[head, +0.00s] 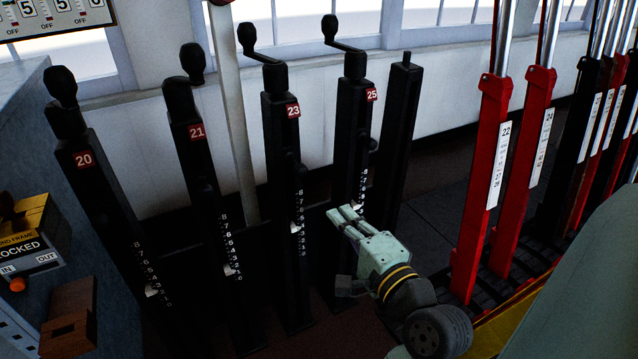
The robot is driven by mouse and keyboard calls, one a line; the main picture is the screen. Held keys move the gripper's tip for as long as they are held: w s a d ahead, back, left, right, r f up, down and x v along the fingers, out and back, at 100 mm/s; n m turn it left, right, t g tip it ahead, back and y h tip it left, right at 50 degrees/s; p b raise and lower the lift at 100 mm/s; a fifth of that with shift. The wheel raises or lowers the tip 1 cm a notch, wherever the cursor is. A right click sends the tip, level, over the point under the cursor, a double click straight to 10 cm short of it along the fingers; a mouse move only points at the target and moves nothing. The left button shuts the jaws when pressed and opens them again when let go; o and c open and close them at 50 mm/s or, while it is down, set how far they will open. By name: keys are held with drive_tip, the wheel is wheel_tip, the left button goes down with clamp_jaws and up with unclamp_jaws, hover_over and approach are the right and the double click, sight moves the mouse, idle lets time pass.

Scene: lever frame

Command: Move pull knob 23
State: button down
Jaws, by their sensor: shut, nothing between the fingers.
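The black post with the red plate 23 (293,111) stands left of centre, with a cranked arm and a black knob (246,35) at its top. A white pointer (297,227) sits low on its number scale. My gripper (342,213) is shut and empty. In the picture it lies right of the lower part of post 23 and overlaps the lower part of post 25 (371,95). It appears apart from post 23 and far below its knob; its depth relative to the posts is hard to tell.
Similar black posts 20 (84,160) and 21 (196,131) stand to the left. A plain black post (400,130) stands right of 25. Red levers 22 (490,180) and 24 (530,170) stand further right. A light pole (233,120) rises between 21 and 23.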

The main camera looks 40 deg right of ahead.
sight(303, 171)
drive_tip(key=p+x, duration=0.1)
drive_tip(key=x, duration=1.2)
drive_tip(key=shift+w+p, duration=0.35)
drive_tip(key=shift+w, duration=0.05)
